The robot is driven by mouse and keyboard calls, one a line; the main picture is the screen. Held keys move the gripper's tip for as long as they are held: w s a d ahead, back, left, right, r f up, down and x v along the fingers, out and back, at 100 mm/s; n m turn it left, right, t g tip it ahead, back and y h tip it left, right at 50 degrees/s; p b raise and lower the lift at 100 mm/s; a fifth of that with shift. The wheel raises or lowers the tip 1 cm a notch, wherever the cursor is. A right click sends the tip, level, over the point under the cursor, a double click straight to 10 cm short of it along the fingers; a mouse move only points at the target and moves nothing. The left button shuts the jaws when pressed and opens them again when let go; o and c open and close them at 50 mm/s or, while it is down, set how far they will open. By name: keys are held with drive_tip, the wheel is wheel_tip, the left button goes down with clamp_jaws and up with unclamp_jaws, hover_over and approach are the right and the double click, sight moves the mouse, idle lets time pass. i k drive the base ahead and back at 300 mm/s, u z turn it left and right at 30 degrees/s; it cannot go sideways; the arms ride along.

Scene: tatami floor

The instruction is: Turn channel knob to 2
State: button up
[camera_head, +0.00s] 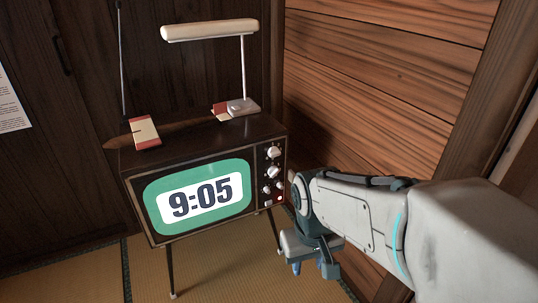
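An old wooden television (200,185) on thin legs stands left of centre, its lit screen (203,197) showing 9:05 on green. Its control panel is on the right of its front. Two larger pale knobs, an upper knob (273,152) and a lower knob (272,171), sit above several smaller controls. I cannot tell which is the channel knob, and no channel numbers are readable. My gripper (310,268) hangs below my arm, to the right of and lower than the knobs, apart from the television. Its fingers point down and are partly hidden, so their opening is unclear.
A white desk lamp (240,104) and a red and cream box (145,132) stand on top of the television, with a tall antenna (122,60) at its left. A wood-plank wall (375,75) rises close behind and right. Tatami floor (215,270) is clear in front.

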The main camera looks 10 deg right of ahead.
sight(273, 151)
drive_tip(key=u, duration=0.5)
drive_tip(key=k, duration=0.6)
drive_tip(key=u, duration=0.85)
drive_tip(key=i, duration=0.65)
drive_tip(key=z, duration=0.6)
drive_tip(key=i, duration=0.8)
drive_tip(key=z, duration=0.85)
